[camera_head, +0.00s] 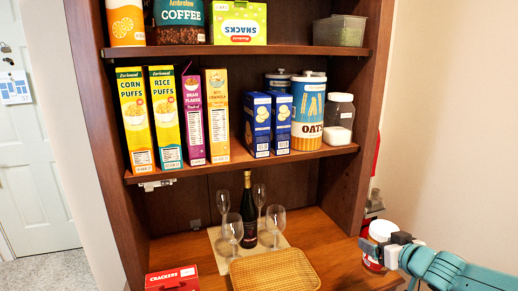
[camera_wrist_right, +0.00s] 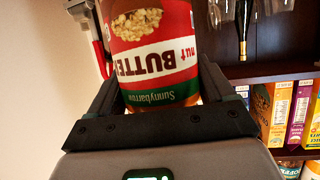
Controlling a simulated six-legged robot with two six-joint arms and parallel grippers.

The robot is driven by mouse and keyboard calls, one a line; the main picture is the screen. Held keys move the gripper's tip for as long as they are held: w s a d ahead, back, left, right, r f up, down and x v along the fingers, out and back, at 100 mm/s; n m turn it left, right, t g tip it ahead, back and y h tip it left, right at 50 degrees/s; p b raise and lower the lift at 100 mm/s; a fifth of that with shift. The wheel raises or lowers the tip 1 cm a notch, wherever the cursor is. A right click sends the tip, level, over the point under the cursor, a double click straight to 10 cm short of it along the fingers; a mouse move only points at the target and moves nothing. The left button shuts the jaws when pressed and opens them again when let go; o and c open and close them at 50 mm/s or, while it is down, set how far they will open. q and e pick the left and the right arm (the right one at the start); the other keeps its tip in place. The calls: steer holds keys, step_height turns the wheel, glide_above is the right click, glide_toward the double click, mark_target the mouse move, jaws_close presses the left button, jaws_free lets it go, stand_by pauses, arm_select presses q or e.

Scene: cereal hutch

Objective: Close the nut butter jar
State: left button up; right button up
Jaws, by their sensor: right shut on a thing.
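The nut butter jar (camera_head: 381,232) is at the right of the head view, by the hutch counter's right end. Its top looks pale, and I cannot tell whether a lid is on it. My right gripper (camera_head: 393,246) is shut on the jar from the right. The right wrist view, which is upside down, shows the jar's red, white and green label (camera_wrist_right: 155,55) between the two dark fingers of the gripper (camera_wrist_right: 158,98). The jar's upper end is hidden there behind the gripper's body. My left gripper is not in view.
A woven tray (camera_head: 275,272), several wine glasses (camera_head: 233,230) and a dark bottle (camera_head: 248,210) stand on the counter. A red crackers box (camera_head: 172,279) is at the front left. Cereal boxes (camera_head: 135,118) and an oats canister (camera_head: 308,113) fill the shelf above.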

steer(key=s+a+f+n+y, duration=0.15)
steer(key=a+f, duration=0.25)
steer(key=a, duration=0.4)
steer(key=s+a+f, duration=0.3)
steer(key=a, duration=0.5)
steer(key=s+d+f+m+h, duration=0.3)
steer(key=s+d+f+h, duration=0.1)
steer(key=s, duration=0.1)
steer(key=shift+s+d+f, duration=0.2)
steer(key=shift+s+f, duration=0.2)
steer(key=shift+m, duration=0.25)
